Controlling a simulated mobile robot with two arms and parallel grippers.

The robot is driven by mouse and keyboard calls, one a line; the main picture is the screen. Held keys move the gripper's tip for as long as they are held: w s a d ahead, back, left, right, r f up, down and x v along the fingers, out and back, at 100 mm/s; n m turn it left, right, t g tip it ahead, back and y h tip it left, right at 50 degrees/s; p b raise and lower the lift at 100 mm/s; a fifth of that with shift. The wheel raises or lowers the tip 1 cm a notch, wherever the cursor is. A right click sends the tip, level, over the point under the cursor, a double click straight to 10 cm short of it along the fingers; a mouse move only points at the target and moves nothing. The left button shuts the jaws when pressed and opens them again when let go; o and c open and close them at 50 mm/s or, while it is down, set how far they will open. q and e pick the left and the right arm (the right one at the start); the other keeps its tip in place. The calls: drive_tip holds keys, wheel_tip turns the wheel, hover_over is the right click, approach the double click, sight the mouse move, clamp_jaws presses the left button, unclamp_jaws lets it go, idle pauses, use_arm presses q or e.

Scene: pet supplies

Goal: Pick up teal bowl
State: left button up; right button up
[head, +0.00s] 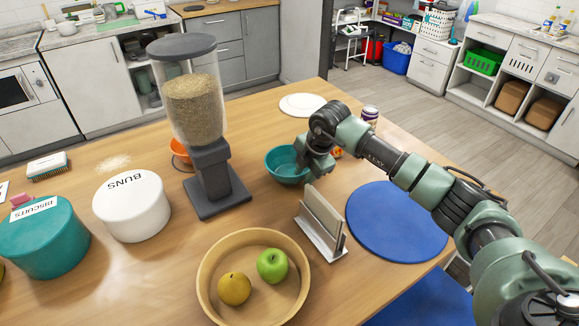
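The teal bowl (281,166) stands upright on the wooden table, right of the grain dispenser. My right gripper (316,176) is at the bowl's right side and covers part of its rim. The fingers point down. The bowl's right edge is hidden behind them, so I cannot tell whether they touch or hold it. My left gripper is not in view.
A napkin holder (320,225), a blue round mat (395,225) and a wooden fruit bowl (210,262) are in front. A white plate (302,104) lies behind.

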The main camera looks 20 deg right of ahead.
clamp_jaws()
idle(1.4)
